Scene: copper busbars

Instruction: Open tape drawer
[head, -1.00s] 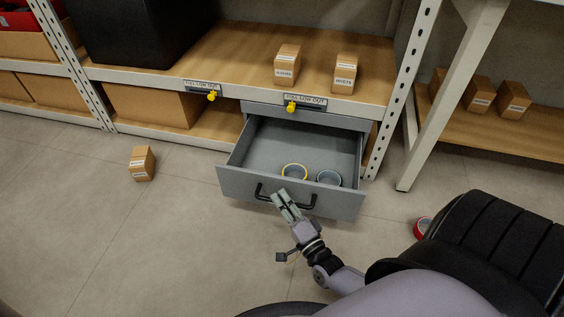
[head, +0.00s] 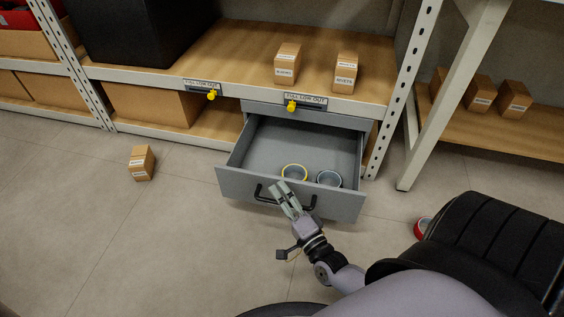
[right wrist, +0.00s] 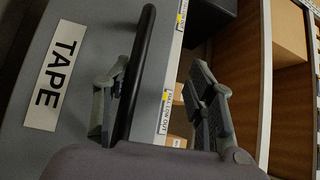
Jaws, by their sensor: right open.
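The grey tape drawer (head: 342,204) stands pulled out below the wooden shelf in the head view. Two tape rolls lie inside, one yellow (head: 294,167) and one blue-grey (head: 329,179). Its front bears a TAPE label (right wrist: 55,85) in the right wrist view. My right gripper (head: 280,189) is open at the black drawer handle (head: 263,196). In the right wrist view the handle bar (right wrist: 141,70) runs between the spread fingers, with one finger on the drawer-front side. I cannot tell if either finger touches it. My left gripper is not in view.
A small box (head: 142,162) lies on the floor at left. A red roll (head: 422,227) lies on the floor at right, partly hidden by my body. A white rack leg (head: 440,120) stands right of the drawer. Floor in front of the drawer is clear.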

